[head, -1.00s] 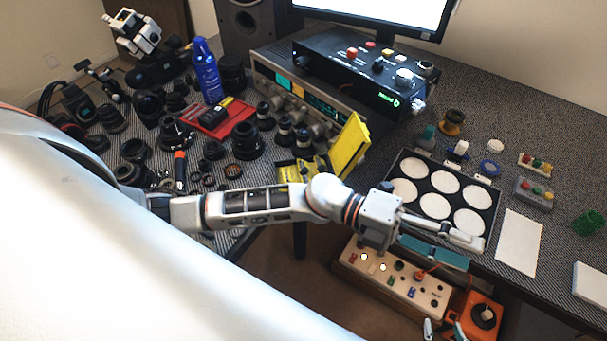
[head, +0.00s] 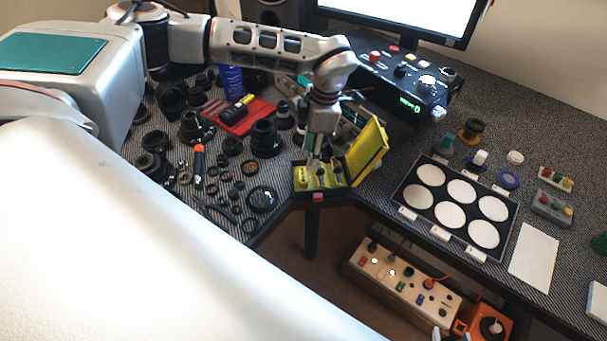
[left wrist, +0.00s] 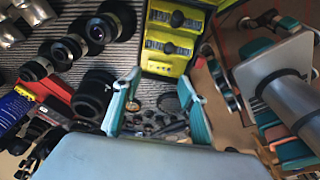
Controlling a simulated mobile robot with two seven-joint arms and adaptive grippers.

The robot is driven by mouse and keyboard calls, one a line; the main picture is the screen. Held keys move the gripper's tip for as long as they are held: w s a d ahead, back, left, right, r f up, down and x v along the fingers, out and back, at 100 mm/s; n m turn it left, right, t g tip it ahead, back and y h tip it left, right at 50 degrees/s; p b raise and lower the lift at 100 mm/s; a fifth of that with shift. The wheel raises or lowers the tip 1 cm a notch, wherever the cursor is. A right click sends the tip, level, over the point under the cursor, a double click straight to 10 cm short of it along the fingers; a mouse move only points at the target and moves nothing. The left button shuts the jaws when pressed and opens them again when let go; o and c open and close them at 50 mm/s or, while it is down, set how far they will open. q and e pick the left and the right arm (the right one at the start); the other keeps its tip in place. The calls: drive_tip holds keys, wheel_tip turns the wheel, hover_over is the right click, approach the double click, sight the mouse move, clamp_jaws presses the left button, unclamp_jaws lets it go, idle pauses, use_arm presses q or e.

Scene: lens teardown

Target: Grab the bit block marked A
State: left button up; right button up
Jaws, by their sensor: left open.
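An open yellow case (head: 337,186) with a raised lid (head: 367,152) stands at the desk's front corner. It holds dark blocks; no letter A is readable on them. In the left wrist view the case (left wrist: 152,68) holds a nearer dark block (left wrist: 168,47) and a farther one (left wrist: 176,18). My left gripper (head: 316,160) is pointing down over the case, open, and partly hides its contents. Its teal fingers (left wrist: 160,105) are apart with nothing between them. What may be tips of my right gripper (head: 450,335) show at the bottom edge, mostly cut off.
Lens parts and rings (head: 225,165) crowd the mat left of the case. A red tray (head: 247,118) lies behind them. A control box (head: 400,82) stands behind the lid. A black tray with white discs (head: 408,213) lies to the right. A power strip (head: 395,280) is below the desk edge.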

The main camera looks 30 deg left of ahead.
sight(303, 173)
use_arm(q)
drive_tip(key=f, duration=0.5)
drive_tip(key=s+a+f, duration=0.1)
drive_tip(key=f, duration=0.1)
drive_tip(key=shift+s+a+f, duration=0.1)
drive_tip(key=shift+f, duration=0.1)
drive_tip(key=c, duration=0.8)
